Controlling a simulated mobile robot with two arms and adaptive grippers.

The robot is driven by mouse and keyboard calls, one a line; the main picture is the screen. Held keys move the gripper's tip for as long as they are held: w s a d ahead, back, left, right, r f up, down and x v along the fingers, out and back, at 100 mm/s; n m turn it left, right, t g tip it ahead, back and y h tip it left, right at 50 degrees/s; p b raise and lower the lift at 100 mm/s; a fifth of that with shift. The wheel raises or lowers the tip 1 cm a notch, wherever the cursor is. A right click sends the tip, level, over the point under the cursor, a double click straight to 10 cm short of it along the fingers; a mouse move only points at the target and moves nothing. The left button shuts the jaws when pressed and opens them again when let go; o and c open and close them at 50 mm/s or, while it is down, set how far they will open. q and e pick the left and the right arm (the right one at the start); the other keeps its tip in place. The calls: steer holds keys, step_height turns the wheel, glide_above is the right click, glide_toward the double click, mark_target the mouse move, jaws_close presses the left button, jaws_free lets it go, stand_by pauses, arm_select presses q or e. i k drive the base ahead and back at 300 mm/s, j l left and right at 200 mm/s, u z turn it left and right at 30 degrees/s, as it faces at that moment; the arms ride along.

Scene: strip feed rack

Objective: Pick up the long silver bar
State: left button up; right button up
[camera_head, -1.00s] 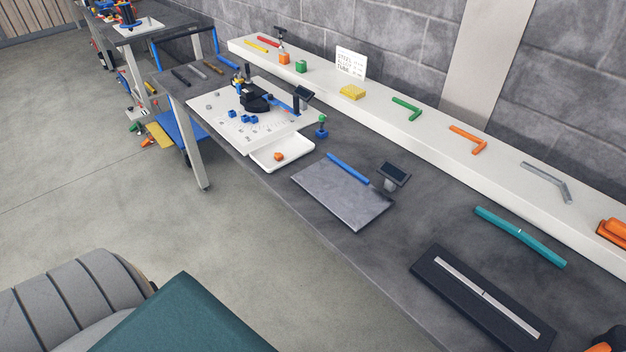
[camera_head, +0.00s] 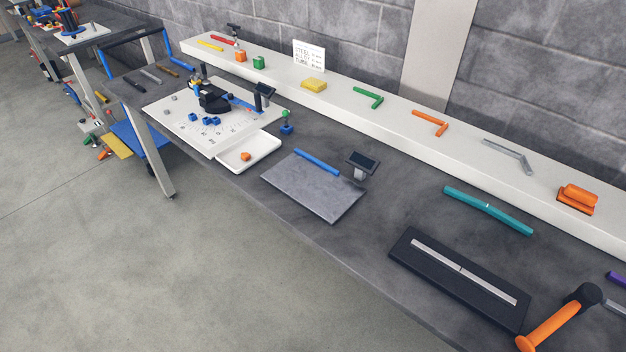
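A long silver bar (camera_head: 437,260) lies along a dark flat tray (camera_head: 412,275) on the workbench at the lower right. A thin dark line crosses the bar near its middle, and the bar seems to rest inside the tray's border. Neither of my grippers shows in the head view, so their distance from the bar cannot be told.
A teal bar (camera_head: 487,210) lies behind the tray. An orange-handled tool (camera_head: 548,327) lies at the lower right. A grey plate (camera_head: 315,190) with a blue bar (camera_head: 317,162) and a small dark screen (camera_head: 363,161) stand to the left. A white shelf (camera_head: 350,118) runs along the wall.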

mark_target(433, 256)
steer(key=z, duration=1.2)
